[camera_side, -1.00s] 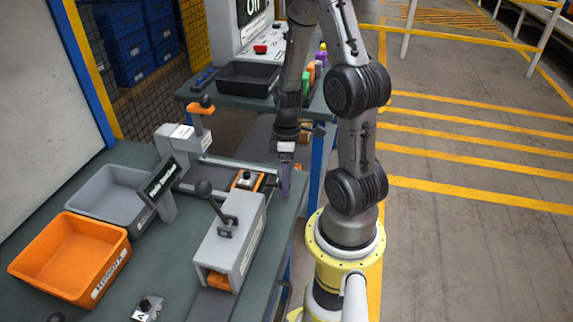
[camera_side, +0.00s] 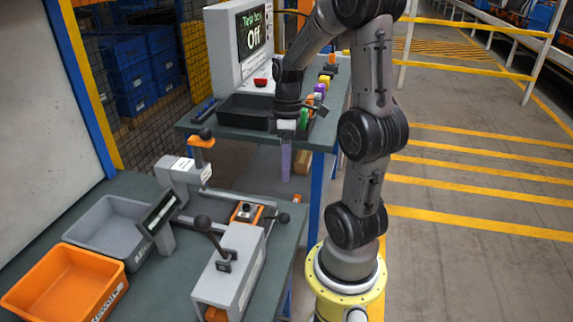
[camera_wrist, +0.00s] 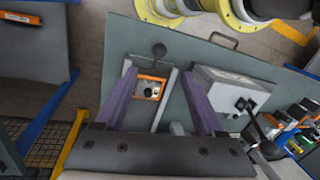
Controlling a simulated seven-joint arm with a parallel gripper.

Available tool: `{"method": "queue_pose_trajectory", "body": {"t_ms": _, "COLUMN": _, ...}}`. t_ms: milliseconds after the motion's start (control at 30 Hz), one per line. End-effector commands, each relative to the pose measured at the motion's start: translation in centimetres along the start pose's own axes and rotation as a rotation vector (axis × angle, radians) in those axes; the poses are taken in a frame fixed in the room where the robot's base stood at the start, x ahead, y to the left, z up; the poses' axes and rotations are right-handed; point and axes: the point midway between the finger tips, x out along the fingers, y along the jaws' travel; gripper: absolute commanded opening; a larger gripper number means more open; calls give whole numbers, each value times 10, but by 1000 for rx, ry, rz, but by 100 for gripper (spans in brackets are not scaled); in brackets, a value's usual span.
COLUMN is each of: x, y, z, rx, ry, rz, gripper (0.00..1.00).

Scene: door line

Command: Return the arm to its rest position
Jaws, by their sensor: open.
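My arm stands at the right of the bench, on its yellow base (camera_side: 345,285). My gripper (camera_side: 286,178) points straight down above the gap between the two benches and is seen edge-on there. In the wrist view my gripper (camera_wrist: 159,74) has its two purple fingers wide apart with nothing between them. Below and between the fingers lies the orange-framed fixture (camera_wrist: 150,87) on the near bench. The same fixture (camera_side: 246,213) shows in the side view, clear of the gripper.
The near bench holds a grey press with a ball lever (camera_side: 231,265), a grey bin (camera_side: 108,228) and an orange bin (camera_side: 65,283). The far bench carries a black tray (camera_side: 245,112), several coloured pieces and a tester (camera_side: 238,50) reading "Off". Open floor lies right.

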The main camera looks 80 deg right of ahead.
Motion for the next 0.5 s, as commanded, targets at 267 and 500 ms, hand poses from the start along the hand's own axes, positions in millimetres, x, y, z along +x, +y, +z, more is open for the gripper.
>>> {"method": "queue_pose_trajectory", "body": {"t_ms": 267, "x": 0, "y": 0, "z": 0, "rx": 0, "ry": 0, "rz": 0, "gripper": 71}}
{"method": "queue_pose_trajectory", "body": {"t_ms": 500, "x": -4, "y": -8, "z": -11, "rx": -57, "ry": 2, "rz": 21, "gripper": 71}}
